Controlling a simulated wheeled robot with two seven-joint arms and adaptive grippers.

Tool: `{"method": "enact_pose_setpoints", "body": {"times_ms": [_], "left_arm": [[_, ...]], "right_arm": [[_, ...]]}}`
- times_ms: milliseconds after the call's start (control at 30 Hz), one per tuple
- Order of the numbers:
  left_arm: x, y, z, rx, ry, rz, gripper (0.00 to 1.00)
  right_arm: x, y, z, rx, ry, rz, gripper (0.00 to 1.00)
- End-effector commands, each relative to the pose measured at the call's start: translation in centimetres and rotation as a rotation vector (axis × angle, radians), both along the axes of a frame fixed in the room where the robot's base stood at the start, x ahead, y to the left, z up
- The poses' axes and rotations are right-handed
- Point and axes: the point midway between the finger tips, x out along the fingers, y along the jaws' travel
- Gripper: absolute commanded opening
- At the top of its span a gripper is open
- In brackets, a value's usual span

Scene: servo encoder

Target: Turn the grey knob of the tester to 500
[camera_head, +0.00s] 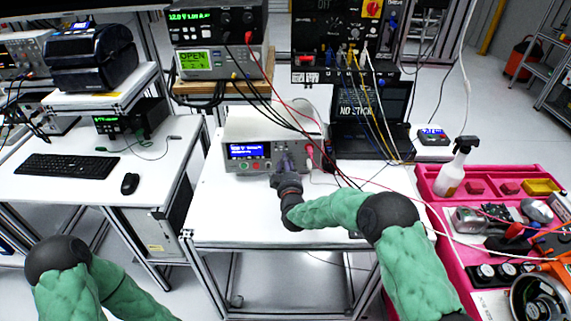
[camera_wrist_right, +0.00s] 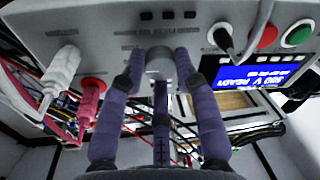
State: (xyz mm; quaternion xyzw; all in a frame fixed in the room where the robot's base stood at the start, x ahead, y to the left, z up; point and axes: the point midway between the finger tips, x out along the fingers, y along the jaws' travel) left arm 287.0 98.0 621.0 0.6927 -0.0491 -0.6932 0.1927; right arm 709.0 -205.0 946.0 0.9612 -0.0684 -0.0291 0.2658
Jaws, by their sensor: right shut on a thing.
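The tester (camera_head: 247,168) is a light grey box with a blue lit screen, standing on the middle white table. Its grey knob (camera_wrist_right: 160,66) shows in the right wrist view, on the front panel. My right gripper (camera_wrist_right: 160,75), with purple fingers, is shut on the knob, one finger on each side. In the head view the right gripper (camera_head: 290,163) covers the knob. The tester's screen (camera_wrist_right: 258,76) shows a voltage and "READY"; its first digit is hard to read. My left arm is at the lower left, its gripper out of the picture.
A red plug (camera_head: 309,151) and leads are just right of the right gripper. A laptop (camera_head: 372,105) stands behind to the right. The middle table's front left is clear.

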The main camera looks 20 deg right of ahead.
Motion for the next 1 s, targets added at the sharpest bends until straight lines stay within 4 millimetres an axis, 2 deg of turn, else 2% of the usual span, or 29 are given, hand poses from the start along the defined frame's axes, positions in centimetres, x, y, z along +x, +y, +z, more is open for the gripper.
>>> {"method": "enact_pose_setpoints", "body": {"times_ms": [33, 400, 933, 967, 1000], "left_arm": [[0.0, -0.01, 0.22, 0.0, 0.0, 0.0, 1.0], [-0.01, 0.0, 0.68, 0.0, 0.0, 0.0, 1.0], [0.0, -0.01, 0.73, 0.0, 0.0, 0.0, 1.0], [0.0, 0.0, 0.73, 0.0, 0.0, 0.0, 1.0], [-0.01, 0.0, 0.73, 0.0, 0.0, 0.0, 1.0]], "right_arm": [[0.17, 0.09, 0.61, -0.034, -0.003, 0.007, 0.0], [0.18, 0.12, 0.63, -0.191, 0.028, 0.027, 0.0], [0.2, 0.18, 0.64, -0.215, 0.033, 0.031, 0.0], [0.2, 0.19, 0.65, -0.215, 0.033, 0.031, 0.37], [0.2, 0.18, 0.64, -0.215, 0.033, 0.031, 0.48]]}}
